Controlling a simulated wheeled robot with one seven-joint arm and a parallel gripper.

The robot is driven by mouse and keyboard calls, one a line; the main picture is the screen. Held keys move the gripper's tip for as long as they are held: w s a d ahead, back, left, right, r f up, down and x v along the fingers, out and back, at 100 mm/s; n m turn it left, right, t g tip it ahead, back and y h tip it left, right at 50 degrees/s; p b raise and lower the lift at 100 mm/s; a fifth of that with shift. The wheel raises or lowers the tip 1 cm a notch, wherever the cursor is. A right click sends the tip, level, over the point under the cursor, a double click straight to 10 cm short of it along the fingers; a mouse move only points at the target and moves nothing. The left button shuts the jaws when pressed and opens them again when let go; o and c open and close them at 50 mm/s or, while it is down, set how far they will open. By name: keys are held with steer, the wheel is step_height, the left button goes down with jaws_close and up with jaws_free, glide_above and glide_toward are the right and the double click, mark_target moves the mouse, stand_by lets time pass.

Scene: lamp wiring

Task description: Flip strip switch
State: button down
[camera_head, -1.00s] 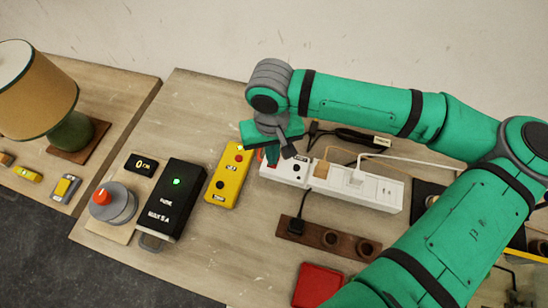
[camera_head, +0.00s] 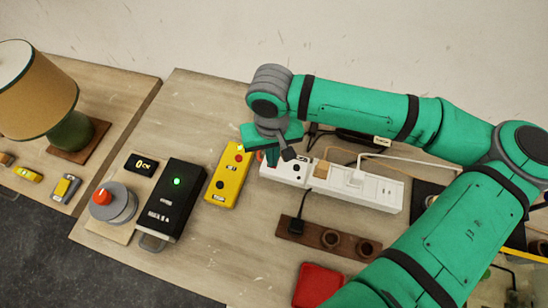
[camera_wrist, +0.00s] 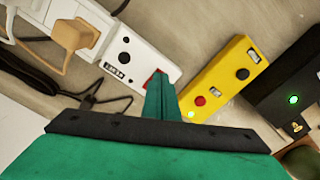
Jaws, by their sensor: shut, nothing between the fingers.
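The white power strip (camera_head: 384,192) lies on the table with plugs in some of its sockets; it also shows in the wrist view (camera_wrist: 139,52). Its red switch (camera_wrist: 152,78) is at the strip's end, partly hidden behind my fingers. My gripper (camera_head: 272,156) is shut and empty, low over that end of the strip. In the wrist view the closed green fingers (camera_wrist: 161,98) overlap the switch's edge. I cannot tell whether they touch it or which way the switch is tilted.
A yellow box (camera_head: 229,176) with buttons lies just left of the strip. Beyond it stand a black box with a green light (camera_head: 174,201) and a grey dial with a red knob (camera_head: 110,203). A brown socket holder (camera_head: 320,236) and red tray (camera_head: 317,286) lie in front.

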steer(key=shift+f, duration=0.15)
step_height(320, 180, up, 7)
stand_by(1.1)
stand_by(0.5)
